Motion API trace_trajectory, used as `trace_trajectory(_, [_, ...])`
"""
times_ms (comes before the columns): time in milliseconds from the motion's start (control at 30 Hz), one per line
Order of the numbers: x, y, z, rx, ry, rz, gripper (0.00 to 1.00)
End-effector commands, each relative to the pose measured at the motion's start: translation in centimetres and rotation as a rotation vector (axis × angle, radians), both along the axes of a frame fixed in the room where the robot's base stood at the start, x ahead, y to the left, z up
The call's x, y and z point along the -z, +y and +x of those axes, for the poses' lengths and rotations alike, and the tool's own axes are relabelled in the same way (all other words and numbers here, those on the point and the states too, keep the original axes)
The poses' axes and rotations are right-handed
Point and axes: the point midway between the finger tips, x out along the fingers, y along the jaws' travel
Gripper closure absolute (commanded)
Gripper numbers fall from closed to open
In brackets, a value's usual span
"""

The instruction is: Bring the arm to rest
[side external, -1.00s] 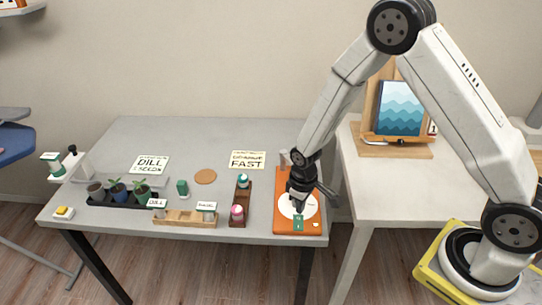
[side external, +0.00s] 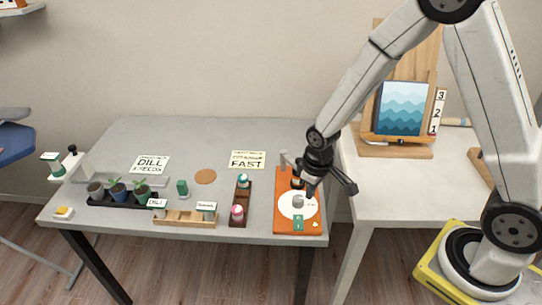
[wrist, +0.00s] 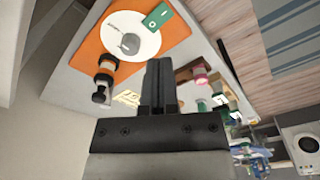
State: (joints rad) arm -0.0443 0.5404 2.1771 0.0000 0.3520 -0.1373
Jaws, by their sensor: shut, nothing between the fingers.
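My gripper (side external: 312,190) is shut and empty. It hangs above the orange board (side external: 283,225) at the right end of the grey table, clear of the things on it. In the wrist view the closed fingers (wrist: 159,75) point out over the table, beside the orange board (wrist: 98,48). A white round plate (side external: 287,208) lies on the board with a small grey cylinder (side external: 298,201) on it; the cylinder also shows in the wrist view (wrist: 130,43). A green card (side external: 298,223) lies at the plate's front edge.
A black tray of potted seedlings (side external: 122,202), a wooden rack (side external: 185,219) and a dark holder with jars (side external: 240,205) stand to the left. A cork disc (side external: 205,176) lies behind. An easel with a blue picture (side external: 400,108) stands on the white side table (side external: 390,190).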

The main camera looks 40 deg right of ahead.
Motion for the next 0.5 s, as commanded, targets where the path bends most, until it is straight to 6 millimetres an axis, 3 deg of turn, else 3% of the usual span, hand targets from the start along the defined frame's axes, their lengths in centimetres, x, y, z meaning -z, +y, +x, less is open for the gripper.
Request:
trace_trajectory(200, [-3.9, -0.6, -2.3, 0.058, -0.054, 0.006, 1.00])
trace_trajectory(500, [-7.8, -1.3, -6.0, 0.133, -0.120, 0.016, 1.00])
